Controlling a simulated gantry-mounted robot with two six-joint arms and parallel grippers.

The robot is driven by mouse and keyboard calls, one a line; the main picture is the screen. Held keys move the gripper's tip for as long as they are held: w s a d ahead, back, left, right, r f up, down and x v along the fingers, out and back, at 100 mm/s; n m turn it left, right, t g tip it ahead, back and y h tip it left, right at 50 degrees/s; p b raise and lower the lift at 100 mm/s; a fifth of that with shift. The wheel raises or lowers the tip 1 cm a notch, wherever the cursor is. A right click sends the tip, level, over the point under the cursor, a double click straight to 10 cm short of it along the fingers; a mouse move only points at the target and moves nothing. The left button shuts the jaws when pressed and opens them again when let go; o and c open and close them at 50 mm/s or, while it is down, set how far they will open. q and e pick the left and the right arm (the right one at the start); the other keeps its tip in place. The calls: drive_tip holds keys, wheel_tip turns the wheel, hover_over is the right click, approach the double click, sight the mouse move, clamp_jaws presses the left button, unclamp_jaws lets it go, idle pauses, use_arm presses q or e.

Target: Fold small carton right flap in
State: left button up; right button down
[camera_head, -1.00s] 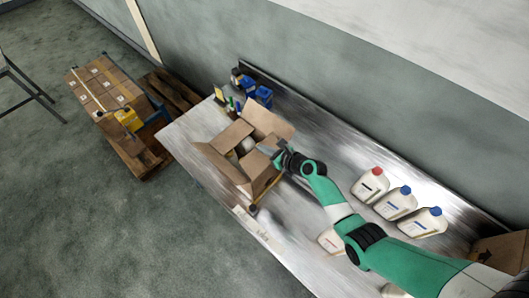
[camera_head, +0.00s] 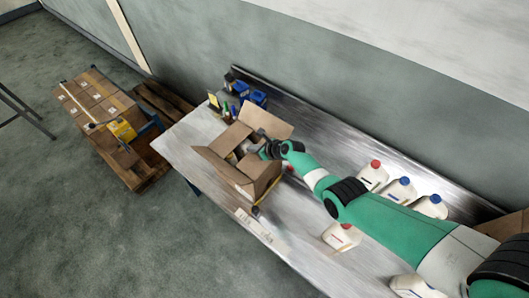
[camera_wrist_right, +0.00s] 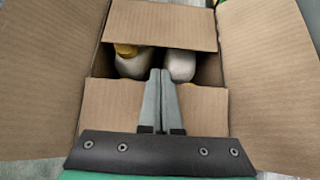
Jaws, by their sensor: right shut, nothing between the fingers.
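The open brown carton (camera_head: 238,184) stands on the metal table, and its inside shows in the right wrist view. There, one small flap (camera_wrist_right: 163,24) lies inward at the far end. The small flap nearest my gripper (camera_wrist_right: 103,102) also lies inward under my fingers. The two long flaps, left (camera_wrist_right: 45,75) and right (camera_wrist_right: 272,75), are spread outward. Two white bottles (camera_wrist_right: 181,66) lie between the small flaps, one with a yellow cap. My right gripper (camera_wrist_right: 161,72) is shut and empty over the carton's right side. My left gripper is not in view.
White jugs with red and blue caps (camera_head: 400,190) stand along the table's back right. Another jug (camera_head: 341,236) is at the front. Small blue containers (camera_head: 257,98) stand behind the carton. A pallet of boxes (camera_head: 92,97) is on the floor at left.

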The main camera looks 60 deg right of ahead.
drive_tip(key=shift+w+f, duration=0.1)
drive_tip(key=shift+f, duration=0.2)
idle(0.4)
